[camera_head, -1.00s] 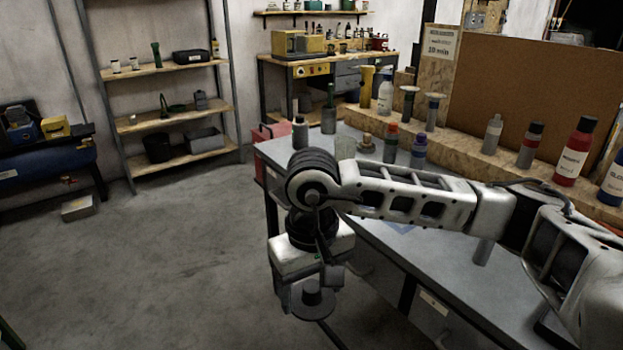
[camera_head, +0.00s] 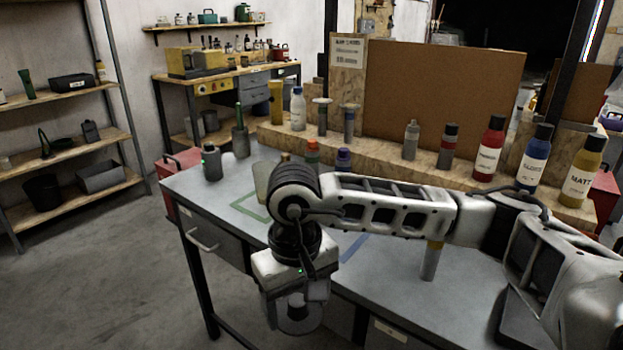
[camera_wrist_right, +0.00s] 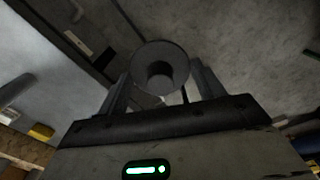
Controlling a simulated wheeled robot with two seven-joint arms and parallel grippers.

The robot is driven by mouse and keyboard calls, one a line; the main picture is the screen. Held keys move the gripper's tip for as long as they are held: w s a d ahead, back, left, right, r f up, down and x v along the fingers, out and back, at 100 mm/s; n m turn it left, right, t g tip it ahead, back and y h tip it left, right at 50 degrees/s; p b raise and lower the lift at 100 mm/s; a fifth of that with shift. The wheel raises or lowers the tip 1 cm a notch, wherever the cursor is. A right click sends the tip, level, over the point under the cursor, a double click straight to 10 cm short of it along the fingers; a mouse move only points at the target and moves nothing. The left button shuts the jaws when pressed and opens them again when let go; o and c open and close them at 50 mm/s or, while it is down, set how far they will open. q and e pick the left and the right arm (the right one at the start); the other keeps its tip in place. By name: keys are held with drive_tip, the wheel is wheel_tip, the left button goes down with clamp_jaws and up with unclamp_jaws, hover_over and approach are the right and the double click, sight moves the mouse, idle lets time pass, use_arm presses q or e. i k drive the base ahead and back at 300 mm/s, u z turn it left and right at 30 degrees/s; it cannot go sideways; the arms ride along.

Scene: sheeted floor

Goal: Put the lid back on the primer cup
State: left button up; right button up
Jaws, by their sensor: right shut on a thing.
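My right gripper (camera_head: 296,308) hangs in front of the bench edge, over the floor. It is shut on a grey round lid (camera_wrist_right: 160,68) with a raised knob. In the right wrist view the lid sits between the two fingers; it also shows in the head view (camera_head: 302,322), low under the wrist. A pale cup-like thing (camera_head: 262,180) stands on the bench behind my right arm, partly hidden; I cannot tell whether it is the primer cup. My left gripper is not in view.
The grey bench (camera_head: 200,195) has green tape (camera_head: 246,207) and blue tape (camera_head: 352,247) marks. A grey cylinder (camera_head: 430,265) stands behind my right forearm. Several bottles line the wooden ledge (camera_head: 375,152). A grey canister (camera_head: 211,164) stands at the bench's left end.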

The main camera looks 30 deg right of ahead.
sight(262, 170)
drive_tip(key=z, duration=0.5)
drive_tip(key=i, duration=0.55)
drive_tip(key=z, duration=0.3)
